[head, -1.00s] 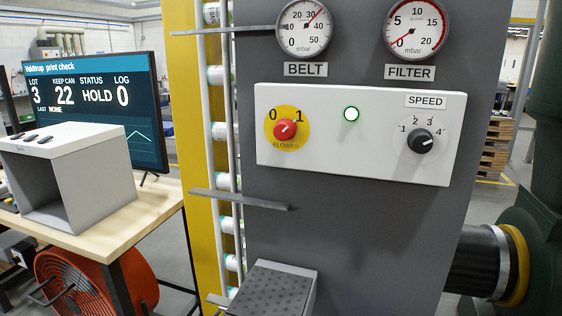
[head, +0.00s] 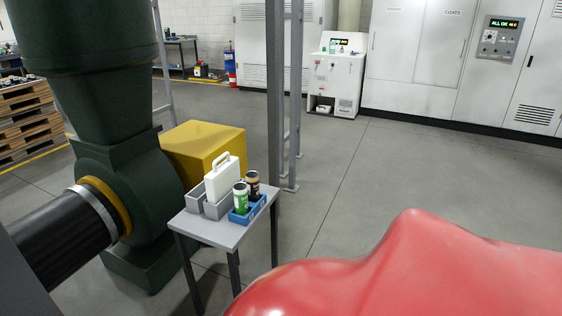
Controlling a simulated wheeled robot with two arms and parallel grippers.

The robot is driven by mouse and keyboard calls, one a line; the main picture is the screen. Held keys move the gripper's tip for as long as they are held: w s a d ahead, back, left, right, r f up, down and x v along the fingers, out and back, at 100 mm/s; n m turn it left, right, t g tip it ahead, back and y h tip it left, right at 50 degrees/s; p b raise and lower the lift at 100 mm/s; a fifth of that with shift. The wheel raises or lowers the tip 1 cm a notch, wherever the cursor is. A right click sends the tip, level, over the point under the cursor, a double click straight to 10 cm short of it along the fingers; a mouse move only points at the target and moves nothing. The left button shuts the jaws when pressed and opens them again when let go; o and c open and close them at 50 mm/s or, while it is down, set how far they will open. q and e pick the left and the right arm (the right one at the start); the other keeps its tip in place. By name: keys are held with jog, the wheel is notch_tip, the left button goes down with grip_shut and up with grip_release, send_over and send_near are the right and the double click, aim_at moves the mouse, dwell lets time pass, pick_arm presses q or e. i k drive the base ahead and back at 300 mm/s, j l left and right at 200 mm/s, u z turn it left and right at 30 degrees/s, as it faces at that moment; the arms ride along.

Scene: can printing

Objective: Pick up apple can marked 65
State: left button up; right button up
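In the head view a green and white can (head: 240,198) and a dark brown can (head: 252,184) stand upright in a blue tray (head: 262,206) on a small grey table (head: 205,232). The cans are small in the picture. I cannot read a number on either one or tell which is the apple can. Neither of my grippers shows in the head view.
A grey caddy with a white handled panel (head: 222,178) stands beside the blue tray. A dark green blower (head: 130,175) and a yellow box (head: 203,150) stand behind left. A large red surface (head: 420,270) fills the lower right. Open floor (head: 350,190) lies right of the table.

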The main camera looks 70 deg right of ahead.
aim_at(241, 201)
jog(key=z, duration=1.9)
jog(key=i+j, duration=0.1)
jog(key=i, duration=0.1)
